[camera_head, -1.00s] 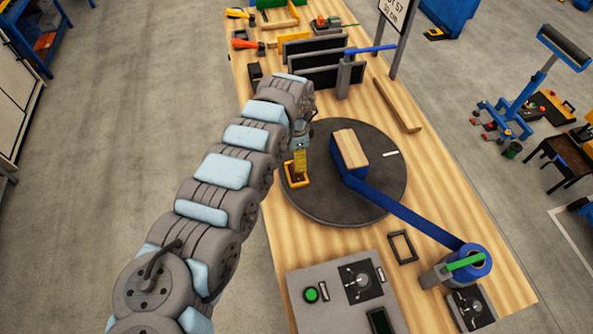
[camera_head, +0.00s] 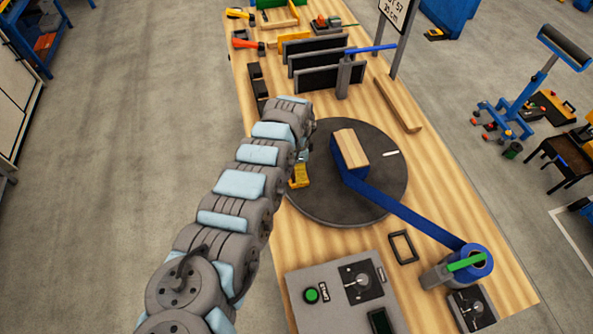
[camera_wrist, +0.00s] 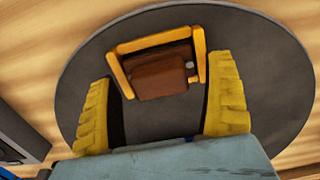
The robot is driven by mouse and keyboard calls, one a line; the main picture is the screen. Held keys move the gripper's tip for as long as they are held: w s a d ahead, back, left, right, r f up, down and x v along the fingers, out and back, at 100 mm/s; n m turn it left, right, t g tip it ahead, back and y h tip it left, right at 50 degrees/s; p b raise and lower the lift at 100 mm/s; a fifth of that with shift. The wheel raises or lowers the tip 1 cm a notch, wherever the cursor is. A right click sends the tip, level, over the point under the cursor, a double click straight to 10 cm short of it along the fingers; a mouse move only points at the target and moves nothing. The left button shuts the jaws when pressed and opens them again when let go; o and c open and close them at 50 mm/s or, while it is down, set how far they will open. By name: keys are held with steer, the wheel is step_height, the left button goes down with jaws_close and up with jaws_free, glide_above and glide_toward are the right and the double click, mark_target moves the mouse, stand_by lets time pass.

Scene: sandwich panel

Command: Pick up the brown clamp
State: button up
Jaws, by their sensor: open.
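The brown clamp (camera_wrist: 160,82) lies on a dark round turntable (camera_wrist: 275,80) in the wrist view. It has a brown block in a yellow-orange frame, which opens toward my gripper. My gripper (camera_wrist: 160,74) is open, with one yellow ridged finger on each side of the clamp and gaps between. I cannot tell whether the clamp touches the fingers or how high they are above it. In the head view, my gripper (camera_head: 301,174) is over the left part of the turntable (camera_head: 335,205), and my arm hides most of the clamp.
On the turntable, a wood block (camera_head: 351,148) sits on a blue holder, with a blue band (camera_head: 405,215) running to a roll (camera_head: 474,260). A control box (camera_head: 340,290) stands in front. Black panels (camera_head: 330,78) stand behind. The turntable's front part is clear.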

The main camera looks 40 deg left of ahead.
steer(key=c, duration=1.3)
steer(key=shift+r, duration=0.1)
